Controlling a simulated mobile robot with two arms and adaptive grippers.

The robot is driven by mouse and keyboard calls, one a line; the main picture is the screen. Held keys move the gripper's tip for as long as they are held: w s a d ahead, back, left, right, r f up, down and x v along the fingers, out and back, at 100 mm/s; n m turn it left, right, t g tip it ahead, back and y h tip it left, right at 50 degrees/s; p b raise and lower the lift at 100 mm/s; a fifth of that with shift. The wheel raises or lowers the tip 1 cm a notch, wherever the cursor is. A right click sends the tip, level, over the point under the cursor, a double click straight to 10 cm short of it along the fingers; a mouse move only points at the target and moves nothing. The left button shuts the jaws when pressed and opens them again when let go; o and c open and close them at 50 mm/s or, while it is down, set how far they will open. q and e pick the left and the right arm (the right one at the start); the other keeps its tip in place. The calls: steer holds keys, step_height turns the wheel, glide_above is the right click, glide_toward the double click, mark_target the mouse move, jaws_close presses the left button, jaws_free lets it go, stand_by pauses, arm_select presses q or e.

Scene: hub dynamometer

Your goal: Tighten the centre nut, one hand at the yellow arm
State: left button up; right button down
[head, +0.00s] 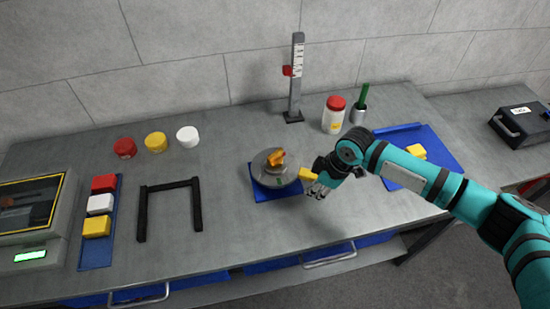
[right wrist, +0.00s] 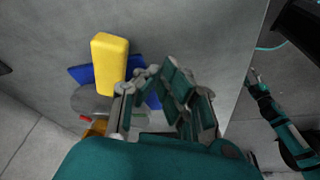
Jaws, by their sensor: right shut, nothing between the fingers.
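The round grey hub (head: 268,181) sits on a blue mat (head: 277,195) at mid-bench, with an orange-yellow centre nut (head: 276,157) on top. The yellow arm (head: 307,174) sticks out at the hub's right side. My right gripper (head: 319,190) is shut and empty just beside the yellow arm's end. In the right wrist view, the yellow arm (right wrist: 110,62) stands to the left of my fingers (right wrist: 163,75), apart from them; the nut (right wrist: 96,128) is partly hidden. My left gripper (right wrist: 252,76) appears small at that view's right, off the bench; its jaws are too small to read.
Behind the hub stand a scale post (head: 296,80), a red-lidded jar (head: 333,115) and a cup with a green handle (head: 359,113). A blue tray (head: 440,175) lies right, under my right arm. A black frame (head: 143,215) and block tray (head: 96,255) lie left.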

mark_target(308, 204)
steer(key=shift+f, duration=2.6)
steer(key=shift+r, duration=0.15)
steer(key=shift+r, duration=0.8)
steer(key=shift+w, duration=0.2)
steer(key=shift+w+d, duration=0.1)
steer(key=shift+w, duration=0.1)
steer(key=shift+s, duration=0.35)
arm_select(q)
steer(key=shift+o, duration=0.2)
